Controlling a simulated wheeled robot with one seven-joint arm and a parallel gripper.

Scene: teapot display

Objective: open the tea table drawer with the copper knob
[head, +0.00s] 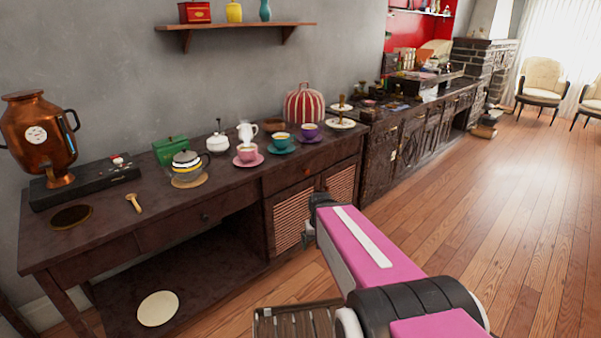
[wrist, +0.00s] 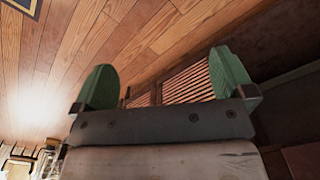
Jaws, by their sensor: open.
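The dark wooden tea table (head: 232,187) runs along the wall in the head view. Its right drawer (head: 287,181), above slatted doors, is shut and bears a small copper-coloured knob (head: 307,171). Its left drawer (head: 175,226) is shut and has a dark knob (head: 205,217). My gripper (wrist: 165,80) is open and empty between green fingertips in the wrist view. The slatted door (wrist: 175,88) shows beyond the fingers. In the head view my arm's end is in front of the slatted doors, below the copper knob; the fingers are mostly hidden there.
A pink cup (head: 247,153), a teal cup (head: 282,142), a glass teapot (head: 186,165) and a copper urn (head: 38,132) stand on the tabletop. A carved cabinet (head: 412,143) adjoins on the right. The wooden floor (head: 500,200) to the right is clear.

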